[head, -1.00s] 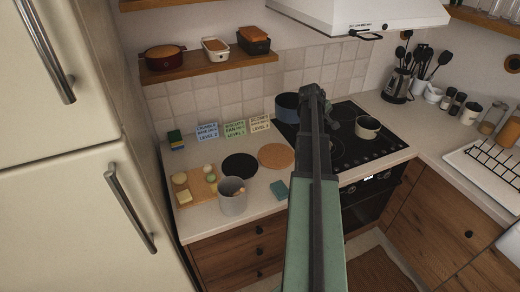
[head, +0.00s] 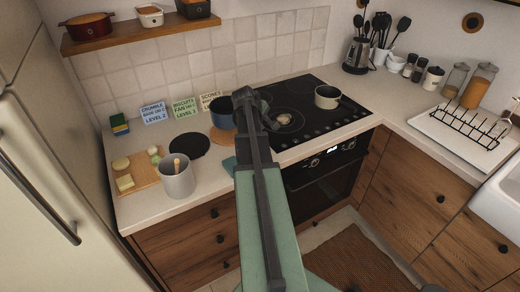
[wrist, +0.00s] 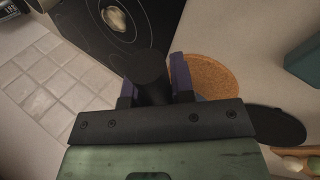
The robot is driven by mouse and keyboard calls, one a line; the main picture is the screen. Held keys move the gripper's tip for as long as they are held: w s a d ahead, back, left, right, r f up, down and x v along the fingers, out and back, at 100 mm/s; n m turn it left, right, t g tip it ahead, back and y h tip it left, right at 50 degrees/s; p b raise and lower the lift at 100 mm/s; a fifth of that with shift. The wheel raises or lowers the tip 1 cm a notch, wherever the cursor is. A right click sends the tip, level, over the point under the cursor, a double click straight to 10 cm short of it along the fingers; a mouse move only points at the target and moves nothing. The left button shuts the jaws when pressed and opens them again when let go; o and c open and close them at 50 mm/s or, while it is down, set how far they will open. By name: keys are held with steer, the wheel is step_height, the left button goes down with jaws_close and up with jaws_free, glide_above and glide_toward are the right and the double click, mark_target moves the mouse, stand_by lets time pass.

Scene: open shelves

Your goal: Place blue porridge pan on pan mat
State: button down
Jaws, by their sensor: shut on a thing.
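The blue porridge pan (head: 221,114) shows left of my gripper (head: 250,103) in the head view, partly hidden by the arm. It has left the hob's surface and appears over or just behind the round cork mat (head: 221,136). I cannot tell its height above the counter. In the wrist view my gripper (wrist: 153,88) is shut on the pan's dark handle (wrist: 145,68); the pan's body is mostly hidden there. The cork mat (wrist: 208,76) shows just right of the fingers. A round black mat (head: 188,145) lies left of the cork one, bare.
A black hob (head: 318,112) carries a cream pot (head: 327,97). A grey pot (head: 177,180) and a cutting board (head: 134,173) with food stand left of the mats. Level cards (head: 186,107) lean along the tiled wall. A shelf (head: 140,36) hangs above.

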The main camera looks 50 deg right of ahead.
step_height(320, 180, down, 6)
steer(key=b, duration=0.4)
steer(key=shift+f+b, duration=0.15)
steer(key=shift+b, duration=0.2)
steer(key=shift+r, duration=0.3)
steer(key=shift+f, duration=0.2)
steer(key=c, duration=1)
jaws_free()
steer(key=shift+r, duration=0.1)
steer(key=shift+r+p, duration=0.2)
steer(key=shift+p, duration=0.15)
steer(key=p+v, duration=1)
steer(key=v, duration=0.2)
steer(key=shift+f, duration=0.1)
